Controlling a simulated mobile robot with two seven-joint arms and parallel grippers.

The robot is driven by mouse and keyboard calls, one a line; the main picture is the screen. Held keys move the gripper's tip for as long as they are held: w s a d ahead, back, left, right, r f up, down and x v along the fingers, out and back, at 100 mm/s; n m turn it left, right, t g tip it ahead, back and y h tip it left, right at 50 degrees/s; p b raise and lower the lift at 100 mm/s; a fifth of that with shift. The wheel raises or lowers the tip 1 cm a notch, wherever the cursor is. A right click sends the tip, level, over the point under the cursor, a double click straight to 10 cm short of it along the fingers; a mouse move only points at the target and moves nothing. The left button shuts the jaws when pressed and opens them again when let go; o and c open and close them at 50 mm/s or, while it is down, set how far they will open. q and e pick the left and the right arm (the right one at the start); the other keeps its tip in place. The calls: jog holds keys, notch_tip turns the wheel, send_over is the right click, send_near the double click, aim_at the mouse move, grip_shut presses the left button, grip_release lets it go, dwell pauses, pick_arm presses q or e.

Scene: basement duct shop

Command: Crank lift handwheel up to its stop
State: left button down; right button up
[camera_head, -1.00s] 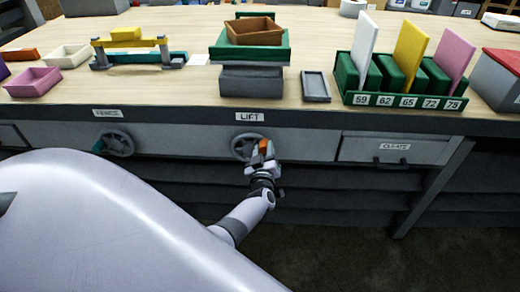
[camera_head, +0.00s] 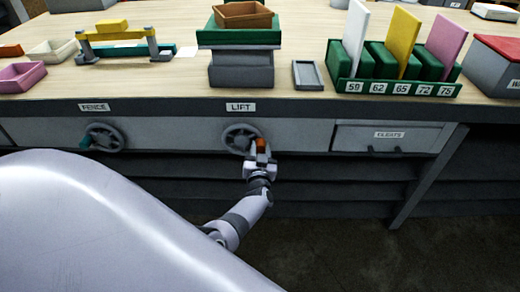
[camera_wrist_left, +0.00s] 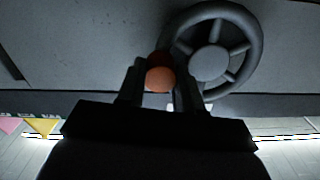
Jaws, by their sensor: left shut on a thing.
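The lift handwheel (camera_head: 239,139) is a grey spoked wheel on the bench front under the LIFT label (camera_head: 241,107). Its orange crank knob (camera_head: 261,146) sits at the wheel's lower right. My left gripper (camera_head: 260,151) is shut on this knob. The left wrist view shows the round orange knob (camera_wrist_left: 159,78) between the two dark fingers (camera_wrist_left: 160,85), beside the wheel (camera_wrist_left: 210,63). Above the wheel, the lift's green platform (camera_head: 239,36) stands on a grey base (camera_head: 241,76) and carries a brown tray (camera_head: 243,15). My right gripper is not in view.
The fence handwheel (camera_head: 104,138) is to the left on the same bench front. The cleats drawer (camera_head: 388,137) is to the right. A green numbered rack (camera_head: 400,88) and a small grey tray (camera_head: 308,75) stand on the bench top (camera_head: 180,80).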

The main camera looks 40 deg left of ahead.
pick_arm(q)
jog(key=shift+w+r, duration=0.1)
dwell(0.3)
jog(key=c, duration=0.7)
grip_release()
jog(key=shift+c, duration=0.2)
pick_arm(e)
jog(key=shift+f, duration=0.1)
pick_arm(q)
jog(key=shift+s+d+p, duration=0.15)
jog(key=shift+s+p, duration=0.1)
jog(key=shift+p, duration=0.05)
jog(key=p+v, duration=0.3)
jog(key=v, duration=0.3)
jog(key=shift+s+d+p, duration=0.2)
jog(key=shift+p, duration=0.15)
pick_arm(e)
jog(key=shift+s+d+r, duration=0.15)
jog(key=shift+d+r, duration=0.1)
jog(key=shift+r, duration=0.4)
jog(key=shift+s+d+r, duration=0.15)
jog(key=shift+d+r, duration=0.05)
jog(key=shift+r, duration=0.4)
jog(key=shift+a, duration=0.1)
